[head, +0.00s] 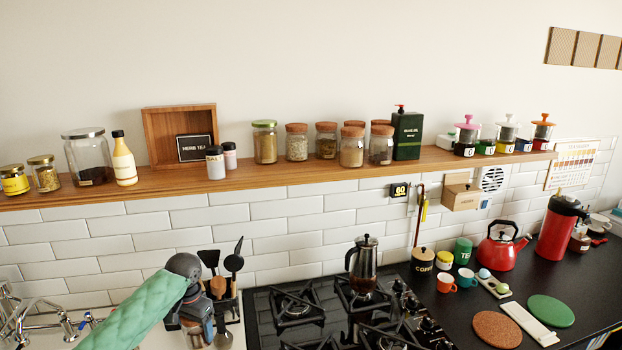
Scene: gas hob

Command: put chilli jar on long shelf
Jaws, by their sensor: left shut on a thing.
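My left gripper (198,318) is low in the picture, in front of the utensil holder and left of the hob. It is shut on a small jar with a reddish-brown look (195,336), apparently the chilli jar. The gripper hides most of it and I cannot read a label. The long wooden shelf (300,176) runs along the tiled wall, above and behind the gripper. My right gripper is not in view.
The shelf holds several jars, a wooden box (149,138), a salt jar (215,163) and a dark green bottle (407,136). Bare shelf shows along its front and right of that bottle. Utensils (234,263) stand behind the gripper.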

